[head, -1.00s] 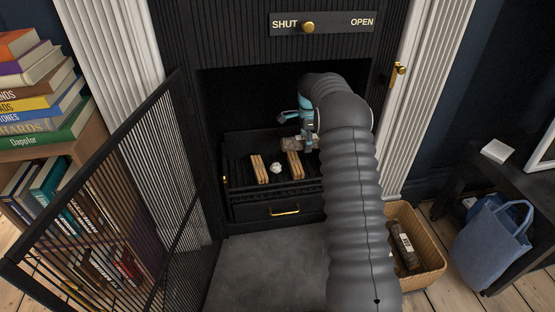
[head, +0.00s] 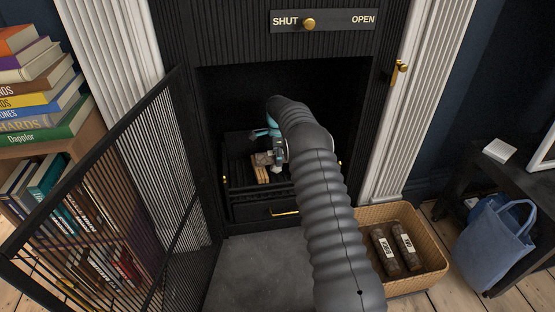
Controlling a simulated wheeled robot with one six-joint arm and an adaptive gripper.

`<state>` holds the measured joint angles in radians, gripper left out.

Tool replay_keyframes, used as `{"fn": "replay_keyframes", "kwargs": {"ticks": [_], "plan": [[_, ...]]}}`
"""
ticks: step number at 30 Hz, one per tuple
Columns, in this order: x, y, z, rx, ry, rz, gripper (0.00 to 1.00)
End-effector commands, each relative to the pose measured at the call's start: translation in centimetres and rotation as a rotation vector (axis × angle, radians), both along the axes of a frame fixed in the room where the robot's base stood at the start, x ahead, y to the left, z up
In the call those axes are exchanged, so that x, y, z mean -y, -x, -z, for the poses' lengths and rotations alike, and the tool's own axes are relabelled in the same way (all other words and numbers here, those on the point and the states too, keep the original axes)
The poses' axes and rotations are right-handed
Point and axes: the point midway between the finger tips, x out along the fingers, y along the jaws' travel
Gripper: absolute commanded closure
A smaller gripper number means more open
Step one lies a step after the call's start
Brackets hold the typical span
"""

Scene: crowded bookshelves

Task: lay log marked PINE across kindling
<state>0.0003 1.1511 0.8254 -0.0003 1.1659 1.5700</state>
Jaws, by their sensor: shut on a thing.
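My gripper (head: 275,148) is inside the fireplace, shut on a brown log (head: 263,158) whose left end shows beside the fingers. I cannot read any marking on it. The log is over the grate (head: 236,181), at the left kindling stick (head: 260,174); I cannot tell whether they touch. A small white lump (head: 277,169) shows just right of that stick. The right kindling stick is hidden behind my arm, as is the log's right part.
A wicker basket (head: 437,262) at right holds two labelled logs (head: 384,250) (head: 407,246). The open mesh screen (head: 110,190) stands at left. A brass knob (head: 308,24) sits between SHUT and OPEN. The hearth (head: 255,270) is clear at left.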

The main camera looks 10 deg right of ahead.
Motion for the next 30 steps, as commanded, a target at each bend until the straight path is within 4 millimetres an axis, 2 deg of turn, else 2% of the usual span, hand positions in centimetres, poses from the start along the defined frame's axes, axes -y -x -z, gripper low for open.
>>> {"fn": "replay_keyframes", "kwargs": {"ticks": [2, 13, 14, 16, 26, 30], "plan": [[0.0, 0.0, 0.7, 0.001, 0.000, 0.000, 0.94], [0.0, 0.0, 1.1, 0.001, 0.000, 0.000, 0.94], [0.0, 0.0, 1.0, 0.001, 0.000, 0.000, 0.38], [0.0, 0.0, 1.0, 0.000, 0.000, 0.000, 0.21], [0.0, 0.0, 0.9, 0.001, 0.000, 0.000, 0.21], [0.0, -0.1, -0.2, 0.003, 0.000, 0.000, 0.21]]}}
